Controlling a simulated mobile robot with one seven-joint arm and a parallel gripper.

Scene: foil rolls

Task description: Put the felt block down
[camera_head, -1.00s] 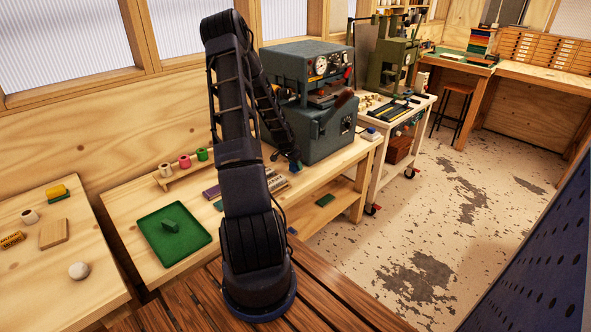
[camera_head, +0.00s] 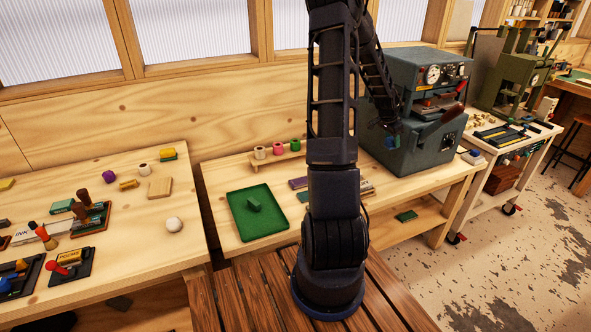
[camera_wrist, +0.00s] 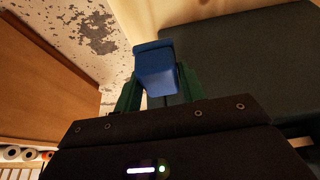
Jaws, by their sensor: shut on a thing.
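In the wrist view my gripper (camera_wrist: 156,88) has its green fingers shut on a blue block (camera_wrist: 155,66), which I take to be the felt block. The block sits between the fingertips and sticks out past them. In the head view the gripper (camera_head: 391,132) hangs in front of the grey-green press machine (camera_head: 423,150), with a bit of the blue block (camera_head: 390,143) showing. The block appears held clear of the bench (camera_head: 425,185). Part of the bench behind my arm is hidden.
A cluttered table (camera_head: 120,245) is at the left, and a white cart (camera_head: 520,145) at the right.

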